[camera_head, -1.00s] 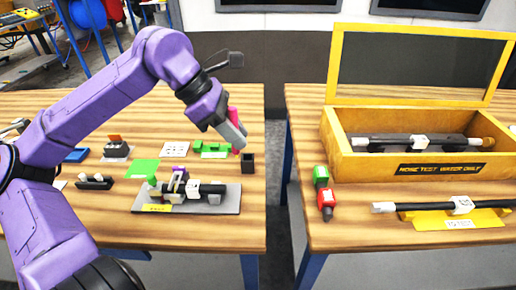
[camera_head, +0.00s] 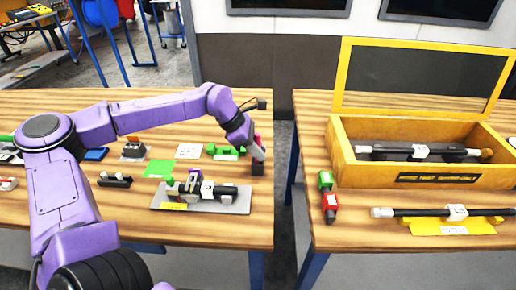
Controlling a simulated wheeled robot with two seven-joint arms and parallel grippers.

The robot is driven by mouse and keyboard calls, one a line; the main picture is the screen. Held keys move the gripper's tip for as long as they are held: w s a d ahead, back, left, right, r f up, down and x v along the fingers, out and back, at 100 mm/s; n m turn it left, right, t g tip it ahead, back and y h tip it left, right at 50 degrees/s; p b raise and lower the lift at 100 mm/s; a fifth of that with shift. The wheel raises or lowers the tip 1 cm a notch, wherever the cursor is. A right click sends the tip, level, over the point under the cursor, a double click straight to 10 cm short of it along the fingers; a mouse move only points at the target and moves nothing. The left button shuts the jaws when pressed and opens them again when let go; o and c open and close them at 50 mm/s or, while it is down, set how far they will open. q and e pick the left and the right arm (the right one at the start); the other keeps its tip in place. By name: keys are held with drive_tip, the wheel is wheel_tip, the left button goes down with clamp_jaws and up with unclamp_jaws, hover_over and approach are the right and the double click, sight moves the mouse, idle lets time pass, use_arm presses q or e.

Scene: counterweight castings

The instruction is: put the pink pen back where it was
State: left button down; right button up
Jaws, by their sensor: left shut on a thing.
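The pink pen (camera_head: 258,140) is upright or nearly so in my left gripper (camera_head: 258,153), at the right edge of the left table. Only a little pink shows above the grey fingers, which are shut on it. The small black holder (camera_head: 257,170) stands directly below the fingers. The fingers hide the pen's lower end, so I cannot tell whether it is inside the holder. My right gripper is not in view.
A grey tray (camera_head: 238,208) with a black rod lies in front of the holder. Green blocks (camera_head: 226,152) lie to its left. A gap separates this table from the right one, which bears an open yellow box (camera_head: 405,175).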

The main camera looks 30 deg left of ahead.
use_arm(q)
drive_tip(key=shift+s+f+b, duration=0.1)
drive_tip(key=shift+f+b, duration=0.15)
drive_tip(key=shift+b, duration=0.1)
drive_tip(key=shift+f, duration=0.3)
drive_tip(key=c, duration=1)
unclamp_jaws()
drive_tip(key=shift+r+p, duration=0.6)
drive_tip(key=shift+r, duration=0.3)
drive_tip(key=b+v, duration=0.2)
drive_tip(key=v, duration=0.9)
drive_tip(key=shift+a+r, duration=0.2)
drive_tip(key=shift+r, duration=0.05)
